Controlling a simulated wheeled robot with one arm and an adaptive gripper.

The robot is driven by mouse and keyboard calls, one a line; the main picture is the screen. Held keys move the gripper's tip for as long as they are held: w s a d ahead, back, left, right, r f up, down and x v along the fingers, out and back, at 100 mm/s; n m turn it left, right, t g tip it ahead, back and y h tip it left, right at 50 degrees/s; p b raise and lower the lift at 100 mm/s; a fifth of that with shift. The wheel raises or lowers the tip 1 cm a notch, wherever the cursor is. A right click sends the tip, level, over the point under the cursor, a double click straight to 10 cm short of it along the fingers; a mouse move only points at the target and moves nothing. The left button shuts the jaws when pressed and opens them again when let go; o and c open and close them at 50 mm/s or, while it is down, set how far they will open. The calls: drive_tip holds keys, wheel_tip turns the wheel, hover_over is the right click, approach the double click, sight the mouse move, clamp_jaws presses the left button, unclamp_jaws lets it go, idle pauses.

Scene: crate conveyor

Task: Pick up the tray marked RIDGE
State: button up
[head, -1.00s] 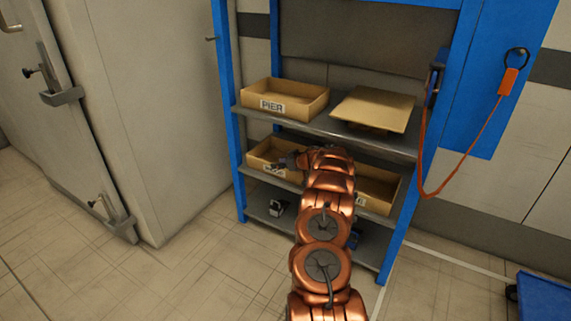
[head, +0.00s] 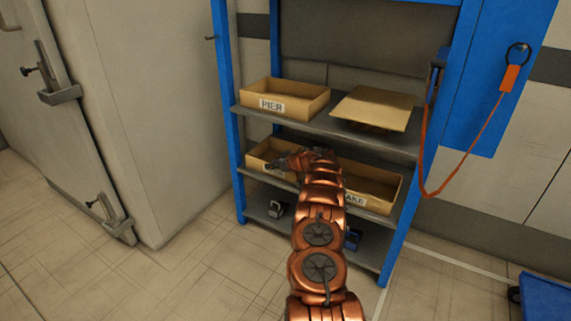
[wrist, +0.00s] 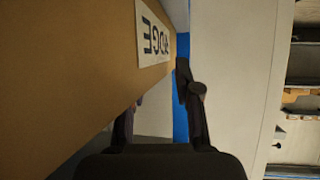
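The tray marked RIDGE (head: 257,153) is a tan open box at the left of the middle shelf. Its label is mostly covered by my gripper in the head view. In the wrist view the tray's wall (wrist: 60,70) fills the left side, and the end of its label reads "DGE". My gripper (head: 281,163) is at the tray's front right part. In the wrist view my gripper (wrist: 157,90) has its dark fingers apart, with the tray wall close to the left one. I cannot tell whether they touch.
A tray marked PIER (head: 301,101) and a tan board-like item (head: 374,108) are on the upper shelf (head: 318,120). A tray with a label ending "AKE" (head: 384,190) stands right of my arm. A blue post (head: 401,225) bounds the rack at right. An orange cord (head: 466,152) hangs there.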

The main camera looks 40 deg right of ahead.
clamp_jaws()
drive_tip(key=shift+r, duration=0.15)
idle(0.4)
